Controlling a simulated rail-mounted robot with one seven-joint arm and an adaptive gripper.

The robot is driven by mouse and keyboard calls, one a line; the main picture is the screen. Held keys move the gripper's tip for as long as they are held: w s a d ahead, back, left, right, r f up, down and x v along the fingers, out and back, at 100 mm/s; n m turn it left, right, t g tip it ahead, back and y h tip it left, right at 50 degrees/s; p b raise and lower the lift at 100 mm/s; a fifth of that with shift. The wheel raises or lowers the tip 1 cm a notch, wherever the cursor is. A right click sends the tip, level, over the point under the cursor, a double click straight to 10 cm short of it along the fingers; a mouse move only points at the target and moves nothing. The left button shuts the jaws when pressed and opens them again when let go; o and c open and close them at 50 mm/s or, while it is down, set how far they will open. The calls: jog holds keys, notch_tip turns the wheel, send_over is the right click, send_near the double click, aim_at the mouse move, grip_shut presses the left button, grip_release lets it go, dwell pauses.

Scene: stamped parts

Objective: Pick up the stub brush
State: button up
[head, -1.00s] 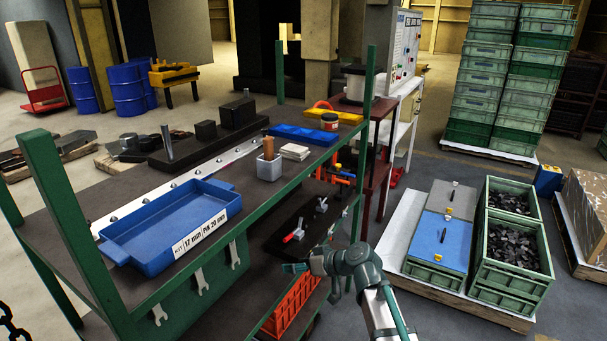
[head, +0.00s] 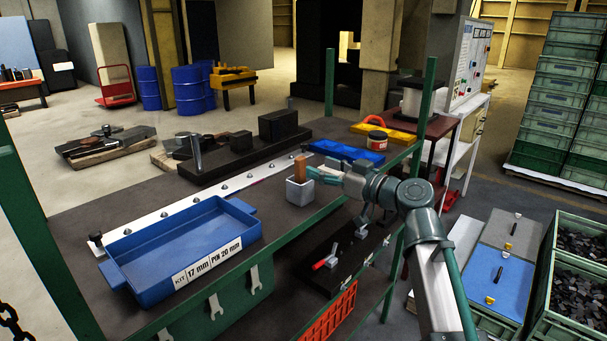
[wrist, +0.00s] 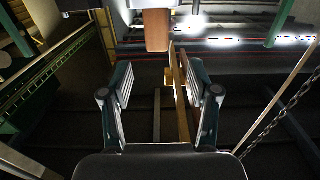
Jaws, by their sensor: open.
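The stub brush (head: 300,166) shows as a brown block-like handle standing up out of a small grey cup (head: 300,192) on the bench top; its lower part is hidden in the cup. My gripper (head: 314,173) is just right of the handle, reaching in sideways above the cup. In the wrist view the jaws (wrist: 161,76) are open and empty. The brown handle (wrist: 158,31) shows there beyond the fingertips, at the top centre, below a pale edge of the cup. I cannot tell whether a finger touches it.
A blue tray (head: 178,262) lies left of the cup. A flat blue tray (head: 345,152) and a red jar (head: 376,141) are behind my gripper. A dark fixture with a red-handled clamp (head: 325,263) is lower down.

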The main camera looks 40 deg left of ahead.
aim_at(303, 164)
jog(key=a+p, duration=0.1)
jog(key=a, duration=0.1)
jog(key=a+p, duration=0.1)
jog(key=a, duration=0.1)
jog(key=w+a+p, duration=0.1)
jog(key=a, duration=0.2)
jog(key=shift+a+f, duration=0.1)
jog(key=shift+f, duration=0.2)
jog(key=shift+s+a+f, duration=0.1)
jog(key=shift+a+f, duration=0.05)
jog(key=shift+a, duration=0.1)
grip_shut()
